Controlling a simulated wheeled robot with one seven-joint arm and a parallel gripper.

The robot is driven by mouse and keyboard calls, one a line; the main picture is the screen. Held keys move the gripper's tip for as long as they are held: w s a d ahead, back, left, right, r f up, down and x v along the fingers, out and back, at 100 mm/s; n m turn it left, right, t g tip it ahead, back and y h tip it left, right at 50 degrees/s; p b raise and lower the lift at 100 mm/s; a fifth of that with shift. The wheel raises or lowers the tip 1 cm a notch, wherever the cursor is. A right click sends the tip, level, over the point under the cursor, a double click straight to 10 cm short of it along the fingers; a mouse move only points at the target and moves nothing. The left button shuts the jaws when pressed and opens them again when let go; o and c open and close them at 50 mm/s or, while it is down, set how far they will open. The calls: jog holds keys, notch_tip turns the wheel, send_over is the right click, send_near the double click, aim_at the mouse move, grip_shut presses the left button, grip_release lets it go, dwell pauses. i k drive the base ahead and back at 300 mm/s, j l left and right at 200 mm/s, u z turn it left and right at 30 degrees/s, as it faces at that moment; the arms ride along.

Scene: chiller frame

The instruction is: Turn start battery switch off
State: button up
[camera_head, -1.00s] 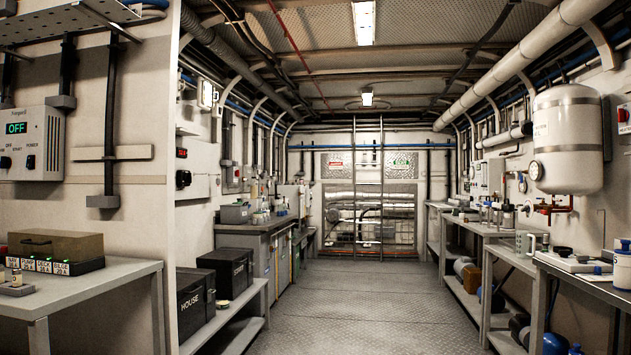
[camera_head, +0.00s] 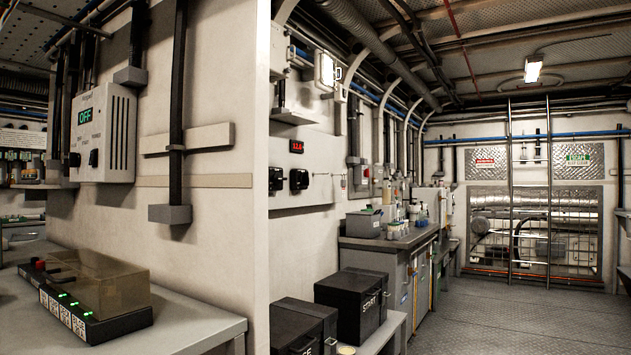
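Two black battery boxes stand on a low shelf by the left wall. The farther one, marked START (camera_head: 362,302), is whole in view. The nearer box (camera_head: 300,325) is partly cut off by the bottom edge, and only the end of its label shows. On the white wall panel (camera_head: 318,150) above them are two black rotary switches, a left one (camera_head: 275,179) and a right one (camera_head: 299,180), under a small red-lit display (camera_head: 296,146). Their labels and settings are too small to read, so I cannot tell which is the start battery switch. My gripper is not in view.
A partition wall (camera_head: 225,90) ends just left of the switches. On it hangs a control box (camera_head: 104,133) reading OFF, above a bench (camera_head: 195,325) with a covered charger. A grey cabinet (camera_head: 388,235) stands beyond the battery boxes. Open floor (camera_head: 500,315) lies at right.

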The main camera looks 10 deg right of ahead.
aim_at(305, 179)
jog(key=i+l, duration=0.75)
jog(key=i+l+u, duration=0.25)
jog(key=i+l, duration=0.2)
jog(key=i+l+u, duration=0.2)
jog(key=i+l, duration=0.35)
jog(key=i+l+u, duration=0.25)
jog(key=i+l, duration=0.25)
jog(key=l, duration=0.1)
